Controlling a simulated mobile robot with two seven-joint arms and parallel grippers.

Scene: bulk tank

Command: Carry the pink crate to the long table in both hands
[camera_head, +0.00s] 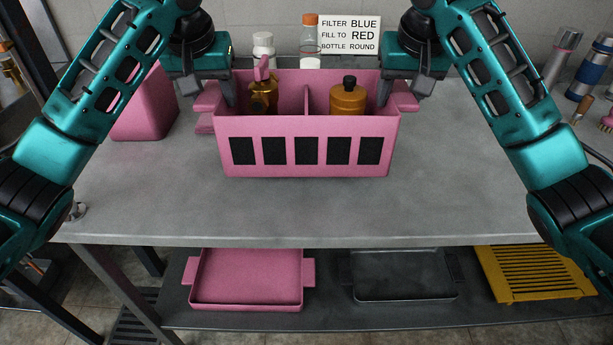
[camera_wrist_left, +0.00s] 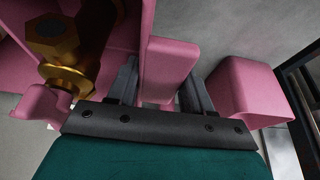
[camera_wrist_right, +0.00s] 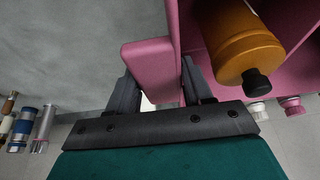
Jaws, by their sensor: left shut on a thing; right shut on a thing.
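The pink crate (camera_head: 300,170) is upright at the middle of the grey metal table (camera_head: 300,212), with dark slots in its front and a divider inside. I cannot tell whether its base touches the tabletop. A brass fitting with a pink handle (camera_head: 262,95) is in its left compartment. An amber bottle with a black cap (camera_head: 348,101) is in its right compartment. My left gripper (camera_head: 230,96) is shut on the left handle (camera_wrist_left: 168,62). My right gripper (camera_head: 384,94) is shut on the right handle (camera_wrist_right: 150,62).
A pink bin (camera_head: 143,110) stands left of the crate. Behind it are white-capped and orange-capped bottles (camera_head: 309,35) and a sign (camera_head: 349,36). Flasks (camera_head: 592,70) stand at the right. A lower shelf holds a pink tray (camera_head: 248,305), a grey tray (camera_head: 405,297) and a yellow rack (camera_head: 535,272). The table front is clear.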

